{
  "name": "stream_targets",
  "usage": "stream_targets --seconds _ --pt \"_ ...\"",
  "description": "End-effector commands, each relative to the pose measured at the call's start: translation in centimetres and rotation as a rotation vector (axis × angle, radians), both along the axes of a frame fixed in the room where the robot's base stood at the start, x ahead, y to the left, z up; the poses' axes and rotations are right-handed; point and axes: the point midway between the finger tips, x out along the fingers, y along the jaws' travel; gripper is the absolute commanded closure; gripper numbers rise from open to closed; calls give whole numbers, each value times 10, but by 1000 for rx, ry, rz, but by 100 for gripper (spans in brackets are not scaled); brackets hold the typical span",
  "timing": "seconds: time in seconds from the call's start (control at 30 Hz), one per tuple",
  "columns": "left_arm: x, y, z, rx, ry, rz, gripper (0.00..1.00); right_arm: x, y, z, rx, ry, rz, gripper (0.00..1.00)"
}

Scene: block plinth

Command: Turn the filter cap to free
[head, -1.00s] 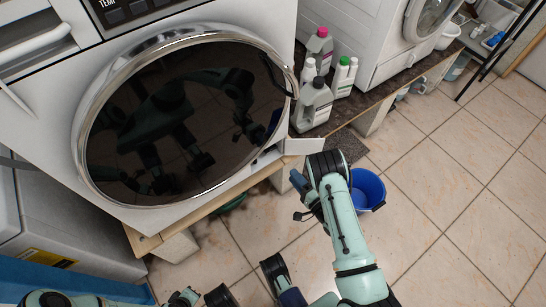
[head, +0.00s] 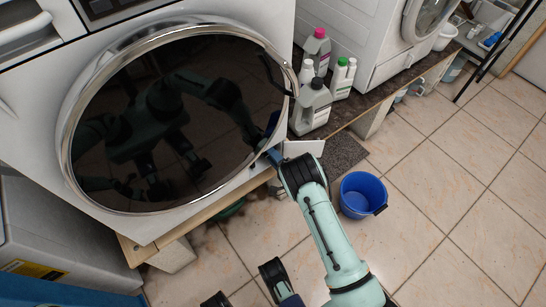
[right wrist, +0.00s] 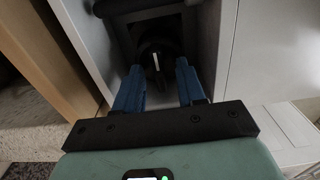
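The filter cap (right wrist: 156,60) is a dark round knob with a pale upright mark on its grip. It sits inside a dark recess low in the white washer's front, seen in the right wrist view. My right gripper (right wrist: 158,84) has its two blue fingers apart, one on each side of the cap's line and short of it, with nothing between them. In the head view the right gripper (head: 274,156) is at the washer's lower right corner, beside the open white flap (head: 305,148); the cap is hidden there.
The washer (head: 65,95) with its dark round door stands on a wooden plinth (head: 150,250). Bottles (head: 312,108) stand on a dark ledge to the right. A blue bucket (head: 362,195) is on the tiled floor beside my right arm. Open floor lies further right.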

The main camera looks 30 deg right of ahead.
Motion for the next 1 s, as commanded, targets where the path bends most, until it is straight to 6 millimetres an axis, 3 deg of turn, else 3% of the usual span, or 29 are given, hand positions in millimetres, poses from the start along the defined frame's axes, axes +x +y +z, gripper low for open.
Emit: stream_targets --seconds 0.13,0.2,0.27,0.67,1.0 --pt "0 0 0 0 0 0 100 0 0 0 0 0 0 61" --pt "0 0 0 0 0 0 100 0 0 0 0 1 0 83" --pt "0 0 0 0 0 0 100 0 0 0 0 0 0 100" --pt "4 -1 3 1 -13 -2 100 -1 -1 1 -39 -5 -2 100" --pt "21 -3 16 3 -69 -6 100 -1 -2 1 -259 -22 -4 100"
